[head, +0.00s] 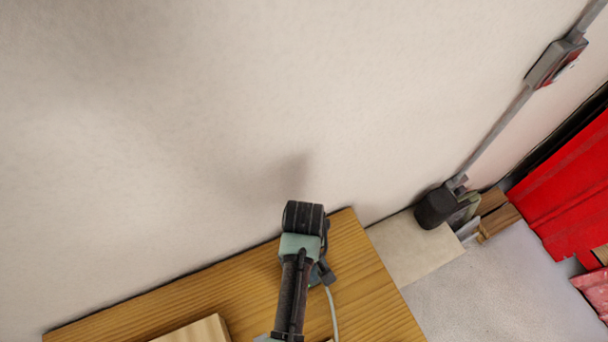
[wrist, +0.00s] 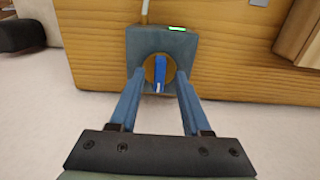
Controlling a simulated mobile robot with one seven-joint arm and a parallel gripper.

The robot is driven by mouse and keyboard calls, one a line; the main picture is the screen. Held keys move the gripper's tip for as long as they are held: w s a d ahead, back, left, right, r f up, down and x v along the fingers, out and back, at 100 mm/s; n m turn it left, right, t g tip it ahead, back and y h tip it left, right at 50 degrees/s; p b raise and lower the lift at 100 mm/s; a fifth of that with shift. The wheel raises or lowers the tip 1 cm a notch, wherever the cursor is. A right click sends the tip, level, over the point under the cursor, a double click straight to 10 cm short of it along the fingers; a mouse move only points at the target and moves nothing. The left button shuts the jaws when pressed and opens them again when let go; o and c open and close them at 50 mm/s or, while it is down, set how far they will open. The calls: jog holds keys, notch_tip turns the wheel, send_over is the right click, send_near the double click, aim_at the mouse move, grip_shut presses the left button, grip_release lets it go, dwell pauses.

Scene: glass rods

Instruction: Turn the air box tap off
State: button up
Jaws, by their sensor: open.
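The air box (wrist: 186,50) is a grey-blue box on the front of a wooden surface in the wrist view. Its tap is a blue handle (wrist: 160,67) on a round brass disc (wrist: 150,77). The handle stands upright in the picture. A small indicator strip (wrist: 177,29), green with a reddish end, shows on the box's top edge. My gripper (wrist: 160,75) is open, with one blue finger on each side of the handle. A gap shows between each finger and the handle, and nothing is held. I cannot make out the box or tap in the head view.
In the head view, a wooden tabletop (head: 376,291) stands against a pale wall (head: 150,130). A conduit with a grey and red switch box (head: 555,64) runs down the wall. A red object (head: 565,185) is at the right. A pale floor (wrist: 40,110) shows below the wood.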

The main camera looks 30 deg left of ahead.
jog(key=shift+f, duration=0.25)
grip_shut()
